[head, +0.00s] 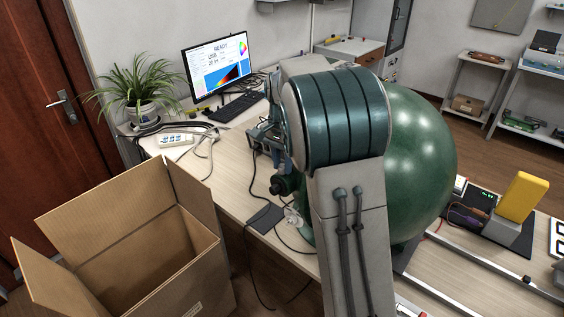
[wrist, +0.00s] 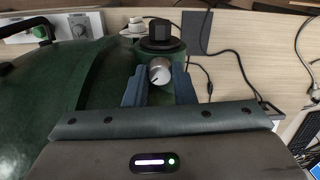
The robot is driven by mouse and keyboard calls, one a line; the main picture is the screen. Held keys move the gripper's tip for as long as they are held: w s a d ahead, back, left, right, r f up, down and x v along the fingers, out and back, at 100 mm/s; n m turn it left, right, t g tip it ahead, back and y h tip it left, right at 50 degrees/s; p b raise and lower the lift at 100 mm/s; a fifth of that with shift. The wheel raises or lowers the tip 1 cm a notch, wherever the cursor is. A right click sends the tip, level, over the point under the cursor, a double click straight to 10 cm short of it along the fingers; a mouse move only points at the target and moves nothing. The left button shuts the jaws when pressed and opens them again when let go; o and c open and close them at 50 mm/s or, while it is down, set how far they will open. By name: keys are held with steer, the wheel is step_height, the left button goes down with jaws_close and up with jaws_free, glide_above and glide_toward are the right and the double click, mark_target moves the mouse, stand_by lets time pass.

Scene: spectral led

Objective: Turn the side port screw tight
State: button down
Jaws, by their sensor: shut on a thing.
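The side port screw (wrist: 160,70) is a silver knurled knob with a dark index line, in the upper middle of the wrist view. My gripper (wrist: 159,82) has its two blue fingers on either side of the knob, shut on it. Behind the knob is a black port fitting (wrist: 162,34) on the large green sphere (wrist: 50,105). In the head view the green sphere (head: 422,150) stands behind my arm, and a black fitting (head: 281,185) juts from its left side. The screw itself is hidden there.
An open cardboard box (head: 145,240) stands at the front left. The desk holds a monitor (head: 216,66), keyboard (head: 236,107), plant (head: 140,95) and power strip (head: 175,140). Loose cables lie near the port. A yellow block (head: 522,196) stands right of the sphere.

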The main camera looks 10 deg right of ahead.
mark_target(282, 166)
steer(key=shift+f, duration=0.1)
steer(key=c, duration=1.2)
jaws_free()
steer(key=shift+r, duration=0.2)
step_height(282, 166, up, 14)
steer(key=shift+f+b, duration=0.2)
steer(key=shift+b, duration=0.1)
